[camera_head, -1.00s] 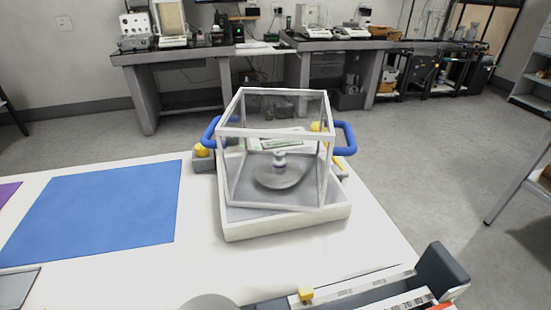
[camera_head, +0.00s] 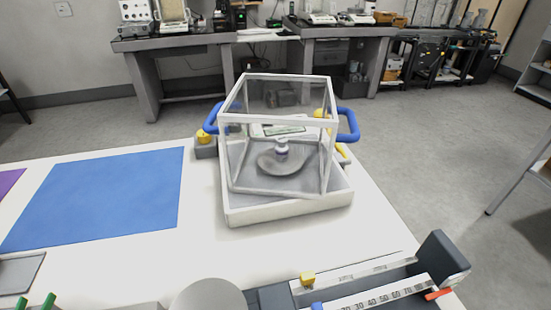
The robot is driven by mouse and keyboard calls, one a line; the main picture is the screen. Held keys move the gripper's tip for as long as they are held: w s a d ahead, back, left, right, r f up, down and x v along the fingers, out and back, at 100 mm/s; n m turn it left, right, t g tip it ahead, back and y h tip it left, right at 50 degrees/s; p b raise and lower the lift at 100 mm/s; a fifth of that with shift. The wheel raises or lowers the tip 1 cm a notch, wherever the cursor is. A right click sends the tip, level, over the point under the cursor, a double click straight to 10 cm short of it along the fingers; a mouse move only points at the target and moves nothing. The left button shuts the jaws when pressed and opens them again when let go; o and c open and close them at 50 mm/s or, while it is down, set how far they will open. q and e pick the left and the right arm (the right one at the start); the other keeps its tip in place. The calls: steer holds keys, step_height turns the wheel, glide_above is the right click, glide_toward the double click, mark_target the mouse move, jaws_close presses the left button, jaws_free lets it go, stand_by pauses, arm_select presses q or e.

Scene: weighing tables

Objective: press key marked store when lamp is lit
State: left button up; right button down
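A balance with a white-framed clear draft case (camera_head: 276,119) and a white base (camera_head: 290,211) stands on the white table. A small white and blue-grey object (camera_head: 281,147) stands on its round grey pan (camera_head: 266,164). A light panel with a greenish display (camera_head: 283,130) shows through the case. I cannot read its keys or make out one marked store, nor a lamp or whether one is lit. I see neither arm. Two small green upright pieces (camera_head: 36,303) are cut off at the bottom left edge; I cannot tell what they belong to.
Blue handles (camera_head: 347,125) flank the case, with a grey block and yellow knob (camera_head: 204,143) at left. A beam scale (camera_head: 372,285) and round grey pan (camera_head: 209,296) fill the front right. A blue mat (camera_head: 100,195) lies flat at left; a grey plate (camera_head: 20,273) lies nearer.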

stand_by(0.8)
arm_select(q)
jaws_close()
stand_by(1.5)
